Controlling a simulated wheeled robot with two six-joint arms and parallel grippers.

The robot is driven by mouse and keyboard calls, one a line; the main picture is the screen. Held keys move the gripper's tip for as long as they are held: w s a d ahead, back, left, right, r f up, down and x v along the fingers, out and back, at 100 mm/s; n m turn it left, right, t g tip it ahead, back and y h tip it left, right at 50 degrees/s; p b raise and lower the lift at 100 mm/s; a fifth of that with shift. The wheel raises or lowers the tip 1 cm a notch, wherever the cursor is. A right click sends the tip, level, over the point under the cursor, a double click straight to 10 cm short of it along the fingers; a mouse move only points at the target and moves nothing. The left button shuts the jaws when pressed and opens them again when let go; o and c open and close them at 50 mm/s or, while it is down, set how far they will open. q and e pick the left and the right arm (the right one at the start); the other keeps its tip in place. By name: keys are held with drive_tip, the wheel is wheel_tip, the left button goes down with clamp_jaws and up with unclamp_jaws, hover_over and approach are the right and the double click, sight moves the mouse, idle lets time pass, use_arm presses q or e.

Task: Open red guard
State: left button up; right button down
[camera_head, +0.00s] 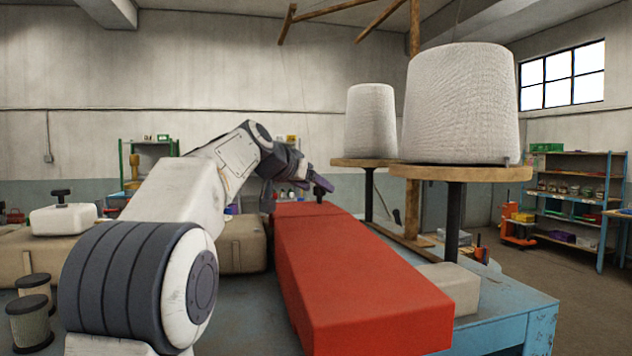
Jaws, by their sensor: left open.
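The red guard (352,270) is a long red box-shaped cover lying on the blue table, running from the near right toward the back. A small dark knob (321,190) stands at its far end. My left arm reaches in from the left, and its gripper (318,178) is above the guard's far end, close to the knob. The gripper is open; its fingers point right, and I cannot tell whether they touch the knob. My right gripper is not in view.
Large thread cones (460,105) and (371,122) stand on wooden discs right of the guard. A beige machine body (240,243) lies behind my arm. Dark-topped spools (30,318) stand at lower left. The blue table (500,300) has bare room at lower right.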

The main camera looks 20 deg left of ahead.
use_arm(q)
drive_tip(key=shift+w+d+f, duration=0.1)
drive_tip(key=shift+w+f, duration=0.1)
drive_tip(key=shift+w, duration=0.25)
drive_tip(key=shift+c, duration=0.3)
clamp_jaws()
idle(0.9)
